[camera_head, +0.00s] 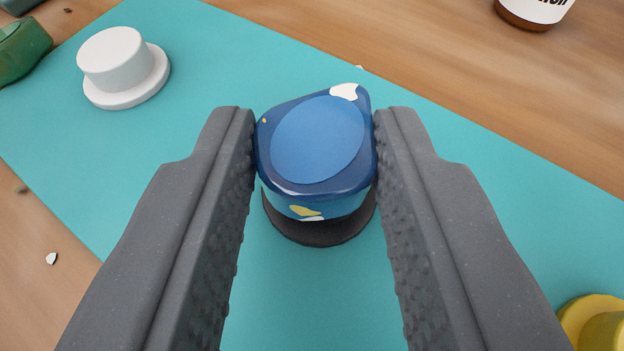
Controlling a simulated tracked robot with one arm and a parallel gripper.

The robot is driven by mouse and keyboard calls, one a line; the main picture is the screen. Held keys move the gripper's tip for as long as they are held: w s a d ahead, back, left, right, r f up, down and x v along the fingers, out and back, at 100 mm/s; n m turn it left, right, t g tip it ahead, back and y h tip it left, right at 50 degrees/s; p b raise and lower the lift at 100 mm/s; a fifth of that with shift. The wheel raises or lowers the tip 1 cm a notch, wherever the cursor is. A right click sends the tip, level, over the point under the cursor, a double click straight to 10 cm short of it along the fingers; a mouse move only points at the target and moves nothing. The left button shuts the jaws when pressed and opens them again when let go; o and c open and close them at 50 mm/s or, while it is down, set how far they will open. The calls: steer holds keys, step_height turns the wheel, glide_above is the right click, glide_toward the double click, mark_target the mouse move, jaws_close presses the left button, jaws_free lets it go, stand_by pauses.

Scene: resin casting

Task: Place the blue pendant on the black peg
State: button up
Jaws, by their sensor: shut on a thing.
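The blue pendant (318,140) has a flat lighter blue oval top with white and yellow patches on its sides. My gripper (315,145) is shut on it, one grey textured finger on each side. The black peg (318,232) is directly below the pendant, and only its round base rim shows. The pendant hides the upper part of the peg. I cannot tell whether the pendant rests on the peg or is held just above it.
A white peg (115,62) stands on the teal mat (210,50) at upper left. A yellow peg (598,325) is at lower right. A green object (22,48) lies at the left edge. A brown and white bottle (533,12) stands at top right on the wooden table (420,60).

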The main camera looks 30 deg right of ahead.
steer(key=o, duration=1)
steer(key=shift+c, duration=0.2)
steer(key=shift+s+a+r, duration=0.15)
steer(key=shift+s+r, duration=0.05)
steer(key=shift+s, duration=0.05)
steer(key=p+v, duration=0.2)
steer(key=v, duration=0.7)
steer(key=shift+s+a+r, duration=0.2)
steer(key=shift+s, duration=0.05)
steer(key=shift+p+v, duration=0.3)
steer(key=shift+v, duration=0.5)
steer(key=shift+f, duration=0.1)
